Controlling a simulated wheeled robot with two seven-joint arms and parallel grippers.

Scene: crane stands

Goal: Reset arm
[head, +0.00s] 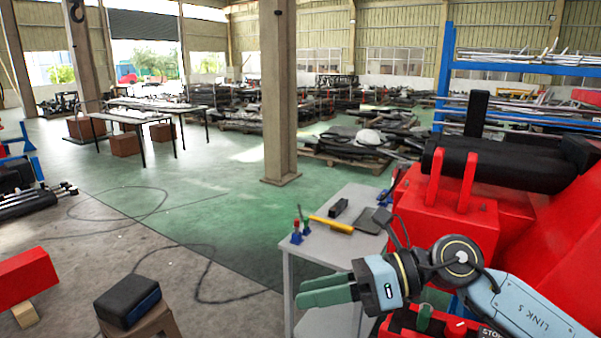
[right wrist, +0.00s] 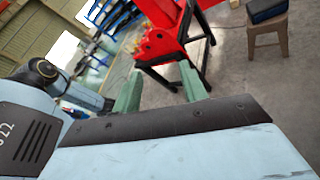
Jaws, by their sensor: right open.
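My right gripper (head: 302,291) reaches in from the lower right of the head view, with its green fingers pointing left. It is open and empty, in front of the small grey table in the picture. In the right wrist view its two green fingers (right wrist: 160,78) stand apart with nothing between them. My left gripper is not in view.
The grey table (head: 310,252) holds a yellow tool (head: 331,224) and a black block (head: 338,208). A red crane stand (head: 440,215) with black rollers fills the right. A black-and-blue box (head: 127,301) sits on a stool at lower left. Cables cross the open floor.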

